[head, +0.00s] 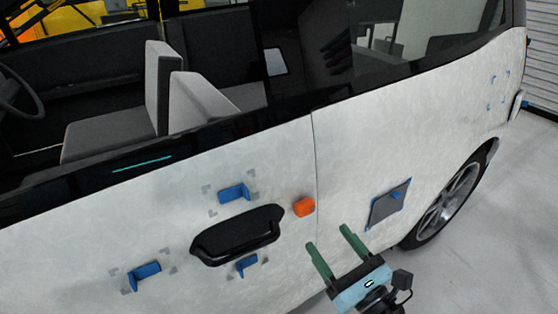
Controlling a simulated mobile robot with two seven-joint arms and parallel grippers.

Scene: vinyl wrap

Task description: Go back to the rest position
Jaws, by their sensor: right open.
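My right gripper (335,249) is at the lower middle of the head view, in front of the white vehicle's side (285,165). Its two green fingers are spread apart with nothing between them. A grey square patch with a blue piece on it (387,207) is on the vehicle's side, to the right of the fingers. An orange block (303,206) is on the side panel, up and left of the fingertips. My left gripper is not in view.
A black door handle (238,236) is on the door, with blue pieces around it, one above (234,193), one below (246,264) and one at the left (145,271). A rear wheel (450,203) is at the right. Grey floor (500,260) is clear at lower right.

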